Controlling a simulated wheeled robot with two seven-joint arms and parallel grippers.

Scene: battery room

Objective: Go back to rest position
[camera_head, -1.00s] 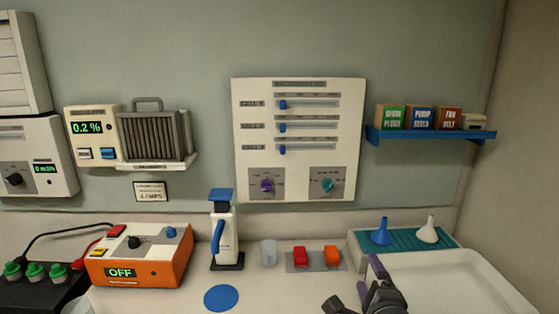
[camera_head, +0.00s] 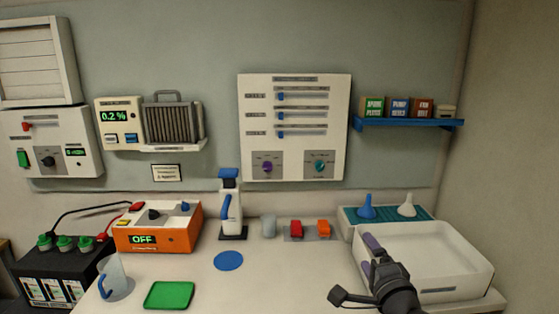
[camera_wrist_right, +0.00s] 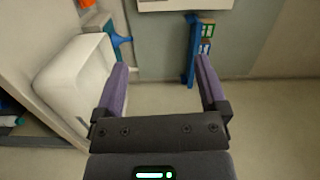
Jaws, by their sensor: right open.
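My right gripper (camera_head: 372,258) is in the head view at the lower right, in front of the white tray (camera_head: 455,288). In the right wrist view its two purple fingers (camera_wrist_right: 161,85) are spread apart with nothing between them. The white tray also shows to the left of the fingers in the wrist view (camera_wrist_right: 62,85). My left gripper is in neither view.
The counter holds an orange charger (camera_head: 158,238) reading OFF, a white dispenser bottle (camera_head: 231,212), a blue disc (camera_head: 228,261), a green tray (camera_head: 169,295), a clear jug (camera_head: 115,280) and a teal mat (camera_head: 388,214) with two funnels. A blue shelf (camera_head: 410,123) is on the wall. The counter's middle front is clear.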

